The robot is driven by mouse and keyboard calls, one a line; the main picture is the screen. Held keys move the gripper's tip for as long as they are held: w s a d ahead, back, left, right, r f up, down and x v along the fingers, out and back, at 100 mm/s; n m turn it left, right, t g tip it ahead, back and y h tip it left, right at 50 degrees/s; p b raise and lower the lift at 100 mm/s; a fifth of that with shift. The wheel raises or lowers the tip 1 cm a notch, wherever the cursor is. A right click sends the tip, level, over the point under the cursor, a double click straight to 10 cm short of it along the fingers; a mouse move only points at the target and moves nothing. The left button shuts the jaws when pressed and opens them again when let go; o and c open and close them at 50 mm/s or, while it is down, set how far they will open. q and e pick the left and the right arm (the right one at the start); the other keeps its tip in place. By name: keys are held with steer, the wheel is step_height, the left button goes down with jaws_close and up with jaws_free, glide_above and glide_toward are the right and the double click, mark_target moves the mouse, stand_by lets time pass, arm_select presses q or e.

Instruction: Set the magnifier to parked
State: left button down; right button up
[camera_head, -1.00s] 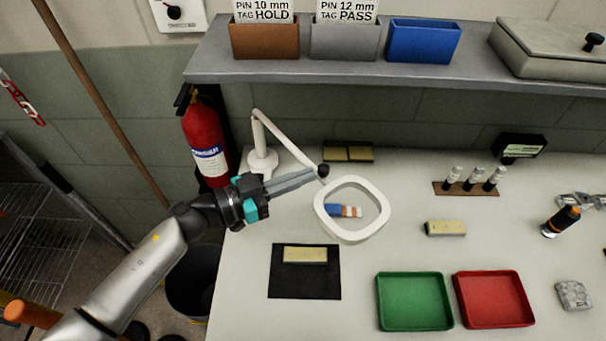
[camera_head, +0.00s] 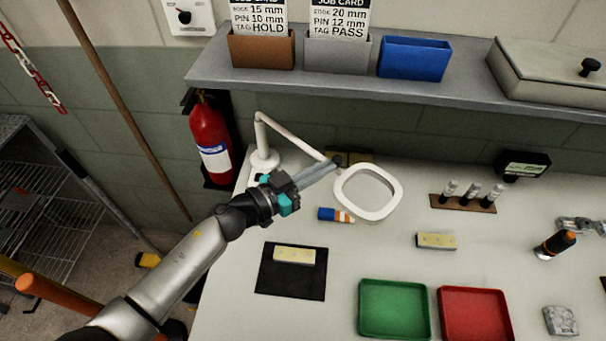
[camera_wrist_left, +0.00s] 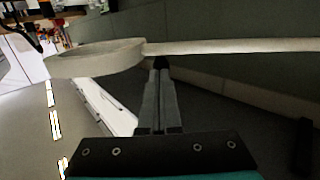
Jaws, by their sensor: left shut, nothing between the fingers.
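The magnifier (camera_head: 368,216) has a white rounded-square ring on a white jointed arm. Its arm rises from a round base (camera_head: 264,160) at the back left of the table. A dark knob (camera_head: 337,160) sits where the arm meets the ring. My left gripper (camera_head: 335,165) is shut and empty, its fingertips at the knob; touching or just beside it, I cannot tell. In the left wrist view the shut fingers (camera_wrist_left: 160,90) point at the dark knob, with the magnifier ring (camera_wrist_left: 95,58) to the left. My right gripper is not in view.
A black mat (camera_head: 290,283) holds a tan block. A green tray (camera_head: 394,310) and a red tray (camera_head: 475,313) stand in front. A shelf (camera_head: 340,90) overhangs the back; a fire extinguisher (camera_head: 211,140) stands left.

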mark_target(338, 158)
arm_select(q)
steer(key=w+d+n+t+y, duration=0.1)
steer(key=w+d+t+y, duration=0.1)
steer(key=d, duration=0.1)
steer(key=shift+w+d+r+n, duration=0.1)
steer(key=shift+w+r+n, duration=0.05)
steer(key=shift+w+n, duration=0.25)
steer(key=w+d+b, duration=0.2)
steer(key=w+d, duration=0.2)
steer(key=w, duration=0.5)
steer(key=shift+w+d+b, duration=0.15)
steer(key=shift+d+b, duration=0.2)
steer(key=shift+d, duration=0.05)
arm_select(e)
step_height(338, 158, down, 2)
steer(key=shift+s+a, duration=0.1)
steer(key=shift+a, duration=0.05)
